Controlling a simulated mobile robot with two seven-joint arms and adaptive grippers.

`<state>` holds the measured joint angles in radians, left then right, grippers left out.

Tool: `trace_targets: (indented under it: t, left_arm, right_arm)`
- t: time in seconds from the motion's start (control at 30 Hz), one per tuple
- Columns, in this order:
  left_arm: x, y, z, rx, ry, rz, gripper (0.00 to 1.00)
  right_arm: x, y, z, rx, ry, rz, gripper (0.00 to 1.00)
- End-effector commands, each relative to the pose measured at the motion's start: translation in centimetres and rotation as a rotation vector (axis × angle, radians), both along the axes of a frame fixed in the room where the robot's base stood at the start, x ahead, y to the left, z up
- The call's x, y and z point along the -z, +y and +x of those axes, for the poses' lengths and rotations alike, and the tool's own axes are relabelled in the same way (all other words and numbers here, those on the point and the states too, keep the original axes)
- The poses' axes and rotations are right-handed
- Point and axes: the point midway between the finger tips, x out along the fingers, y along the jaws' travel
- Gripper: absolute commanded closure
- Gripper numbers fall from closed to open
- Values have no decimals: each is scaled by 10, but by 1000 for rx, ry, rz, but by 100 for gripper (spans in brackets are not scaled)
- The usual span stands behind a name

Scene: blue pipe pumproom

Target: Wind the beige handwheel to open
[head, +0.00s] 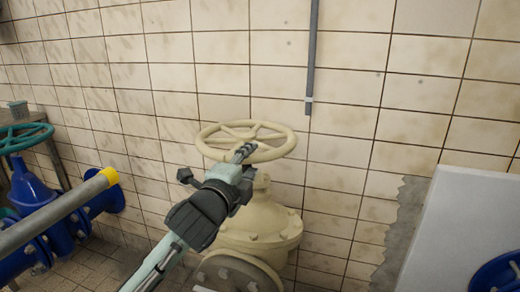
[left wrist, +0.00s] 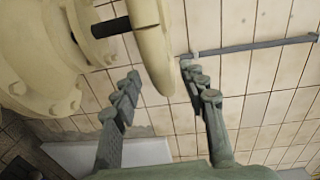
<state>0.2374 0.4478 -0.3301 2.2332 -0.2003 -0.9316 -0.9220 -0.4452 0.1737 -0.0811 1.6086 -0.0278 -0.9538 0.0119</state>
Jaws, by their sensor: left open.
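The beige handwheel (head: 288,146) sits on top of a beige valve body (head: 258,222) in the middle of the head view. In the left wrist view the wheel's rim (left wrist: 152,45) shows nearly edge-on, with a dark stem (left wrist: 113,27) joining it to the valve. My left gripper (head: 243,152) is at the near side of the wheel. In the left wrist view the open left gripper (left wrist: 158,73) has one finger on each side of the rim. Visible gaps separate the fingers from the rim. My right gripper is in neither view.
A tiled wall stands close behind the wheel, with a grey vertical conduit (head: 312,50). At left are blue valves (head: 30,187) with a teal handwheel (head: 22,138) and a grey pipe with a yellow end (head: 108,177). A white panel (head: 450,230) stands at right.

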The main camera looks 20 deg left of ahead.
Motion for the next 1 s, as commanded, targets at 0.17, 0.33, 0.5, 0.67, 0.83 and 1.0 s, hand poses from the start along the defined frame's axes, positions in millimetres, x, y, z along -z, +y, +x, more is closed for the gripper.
trace_targets:
  t: [0.17, 0.33, 0.5, 0.67, 0.83, 1.0]
  left_arm:
    - [1, -1, 31, -1, -1, -3, 57]
    - [2, -2, 53, 0, -1, -3, 57]
    - [3, -2, 62, 1, -1, -2, 57]
    - [4, -2, 62, 1, -1, -2, 57]
    - [4, -2, 62, 1, -1, -3, 70]
    - [4, -2, 62, 1, -1, -3, 91]
  right_arm:
    - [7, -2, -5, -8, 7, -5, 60]
    - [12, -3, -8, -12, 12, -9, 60]
    - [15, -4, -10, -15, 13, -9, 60]
    - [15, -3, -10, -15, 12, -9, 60]
    - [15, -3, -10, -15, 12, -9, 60]
    - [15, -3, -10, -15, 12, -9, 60]
